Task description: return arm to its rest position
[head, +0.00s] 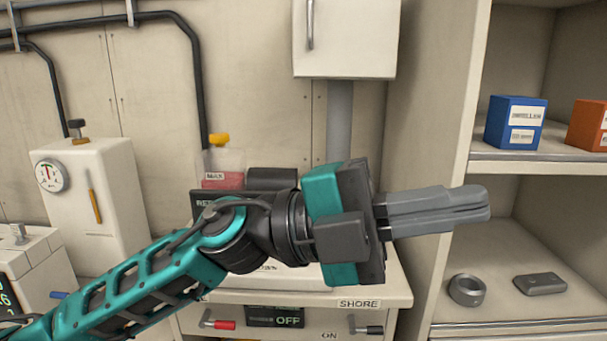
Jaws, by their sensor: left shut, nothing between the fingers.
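My left arm, teal and dark grey, comes in from the lower left and reaches across the middle of the head view. My left gripper (484,204) points to the right, its grey fingers together with nothing between them. It is in front of the shelf unit's left upright and the opening beside it. My right gripper is not in view.
The shelf unit (434,140) at right holds a blue box (515,122), an orange box (588,125), a grey ring (467,290) and a dark flat block (540,284). A panel with red-handled (222,324) and black-handled (372,330) levers stands behind my arm. A white cabinet (345,38) hangs above.

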